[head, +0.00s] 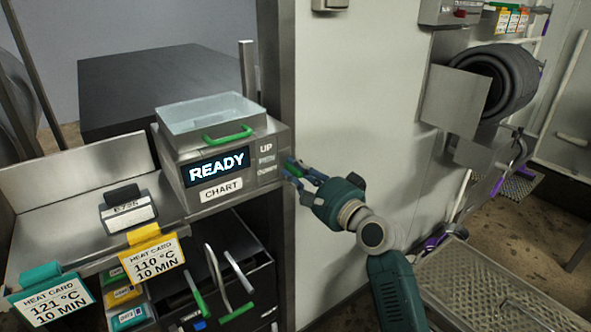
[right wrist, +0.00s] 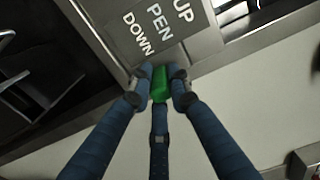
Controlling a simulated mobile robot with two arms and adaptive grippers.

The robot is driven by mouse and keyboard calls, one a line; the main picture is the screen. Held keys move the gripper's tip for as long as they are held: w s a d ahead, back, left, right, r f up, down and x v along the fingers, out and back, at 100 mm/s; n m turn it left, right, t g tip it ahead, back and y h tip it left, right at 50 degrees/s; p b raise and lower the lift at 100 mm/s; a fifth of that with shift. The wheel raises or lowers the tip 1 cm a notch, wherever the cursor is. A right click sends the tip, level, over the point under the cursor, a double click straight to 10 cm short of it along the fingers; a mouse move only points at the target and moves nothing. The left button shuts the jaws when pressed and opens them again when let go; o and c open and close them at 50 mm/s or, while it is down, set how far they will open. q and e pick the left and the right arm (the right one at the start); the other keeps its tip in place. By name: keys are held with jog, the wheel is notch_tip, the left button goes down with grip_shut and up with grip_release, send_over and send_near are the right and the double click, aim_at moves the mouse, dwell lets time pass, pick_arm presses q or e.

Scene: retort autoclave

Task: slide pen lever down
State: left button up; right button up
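The chart box (head: 232,148) stands on the metal shelf with a READY screen. UP, PEN and DOWN labels run down its front at the right edge. The green pen lever (right wrist: 160,84) is at the box's right edge in the right wrist view, roughly level with the word DOWN. My right gripper (head: 297,172) is at that edge, and the blue fingers (right wrist: 161,88) appear closed around the lever. The fingertips partly cover the lever and its slot. My left gripper is not in view.
A clear lid with a green handle (head: 228,134) tops the box. Heat cards, yellow (head: 150,255) and teal (head: 50,292), hang at the shelf's front edge. A steel post and pale wall panel (head: 355,70) stand close behind my right gripper. A perforated metal tray (head: 490,285) is at lower right.

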jog(key=o, duration=0.4)
jog(key=shift+f, duration=0.35)
jog(key=shift+d+r, duration=0.1)
jog(key=v, duration=1.2)
